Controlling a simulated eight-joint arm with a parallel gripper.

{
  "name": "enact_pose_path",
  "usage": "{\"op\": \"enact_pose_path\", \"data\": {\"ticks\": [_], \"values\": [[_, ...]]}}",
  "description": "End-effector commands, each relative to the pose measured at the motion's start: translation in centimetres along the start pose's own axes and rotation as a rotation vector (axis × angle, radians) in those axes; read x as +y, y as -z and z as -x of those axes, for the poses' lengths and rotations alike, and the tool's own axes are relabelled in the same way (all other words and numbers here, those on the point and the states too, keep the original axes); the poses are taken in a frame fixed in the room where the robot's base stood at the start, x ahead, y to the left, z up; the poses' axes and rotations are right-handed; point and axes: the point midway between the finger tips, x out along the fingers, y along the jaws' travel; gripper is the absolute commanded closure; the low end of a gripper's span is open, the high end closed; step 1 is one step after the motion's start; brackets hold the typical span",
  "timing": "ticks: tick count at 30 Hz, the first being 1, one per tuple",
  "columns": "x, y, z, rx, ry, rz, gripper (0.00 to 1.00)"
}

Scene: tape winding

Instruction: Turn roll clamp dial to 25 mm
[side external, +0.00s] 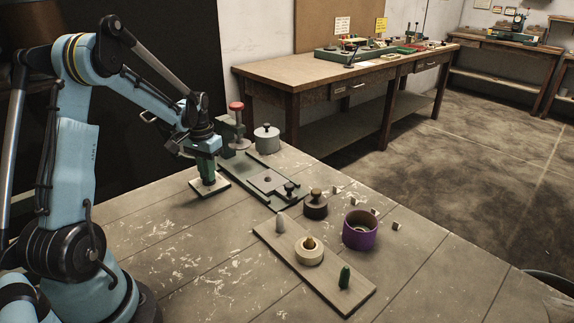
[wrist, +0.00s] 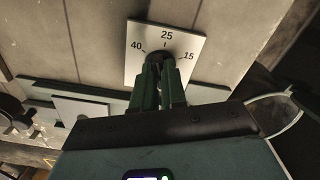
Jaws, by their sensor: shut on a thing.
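The roll clamp dial has a pale square plate (wrist: 145,35) marked 40, 25 and 15, with short tick marks. Its dark round knob (wrist: 162,54) stands at the plate's lower middle in the wrist view. My gripper (wrist: 160,72) is shut on the knob, with a green finger on each side. The fingers cover much of the knob, and I cannot tell which mark it points to. In the side view my gripper (side external: 209,178) points down over the dial plate (side external: 221,184), on the table beside the green fixture.
The green fixture (side external: 290,203) with a red-topped post (side external: 237,108) stands just right of the dial. A grey lidded pot (side external: 266,139), a dark knobbed weight (side external: 316,207), a purple roll (side external: 360,238) and a pegged board (side external: 335,292) stand farther right.

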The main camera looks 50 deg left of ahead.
Motion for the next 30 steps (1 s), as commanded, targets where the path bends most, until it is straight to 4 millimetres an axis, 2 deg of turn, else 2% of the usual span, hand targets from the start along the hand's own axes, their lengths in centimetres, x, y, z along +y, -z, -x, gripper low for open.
{"op": "enact_pose_path", "data": {"ticks": [12, 21, 30], "values": [[-0.03, 0.01, 0.06, 0.000, -0.001, -0.293, 1.00], [-0.04, 0.01, 0.06, 0.000, -0.001, -0.379, 1.00], [-0.04, 0.01, 0.07, -0.001, -0.001, -0.391, 1.00]]}}
